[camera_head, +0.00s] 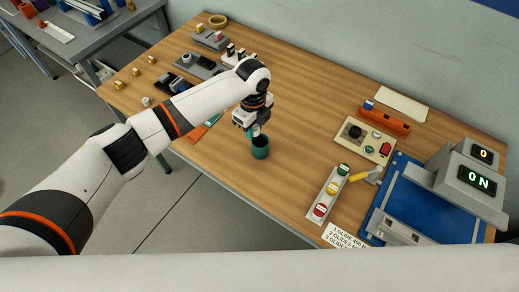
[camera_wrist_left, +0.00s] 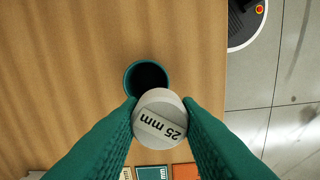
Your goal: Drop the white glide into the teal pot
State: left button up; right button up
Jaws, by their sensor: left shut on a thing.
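The white glide (camera_wrist_left: 160,118) has a round face marked "25 mm". My left gripper (camera_wrist_left: 160,115) is shut on it, with green ribbed fingers on both sides. The teal pot (camera_head: 260,148) stands upright on the wooden table, and my left gripper (camera_head: 255,129) is right above it in the head view. In the left wrist view the pot's dark opening (camera_wrist_left: 148,76) shows just beyond the glide, which covers part of its near rim. I cannot tell the exact height gap. My right gripper is not in view.
A tray with green, yellow and red buttons (camera_head: 331,193) lies to the right of the pot. A blue machine (camera_head: 400,200) with an "ON" display stands farther right. Small fixtures (camera_head: 195,65) line the table's far left. The wood around the pot is mostly clear.

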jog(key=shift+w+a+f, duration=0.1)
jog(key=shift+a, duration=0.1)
pick_arm(q)
jog(key=o, duration=1)
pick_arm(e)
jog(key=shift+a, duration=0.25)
pick_arm(q)
notch_tip(320, 180, up, 12)
jog(key=shift+b, duration=1)
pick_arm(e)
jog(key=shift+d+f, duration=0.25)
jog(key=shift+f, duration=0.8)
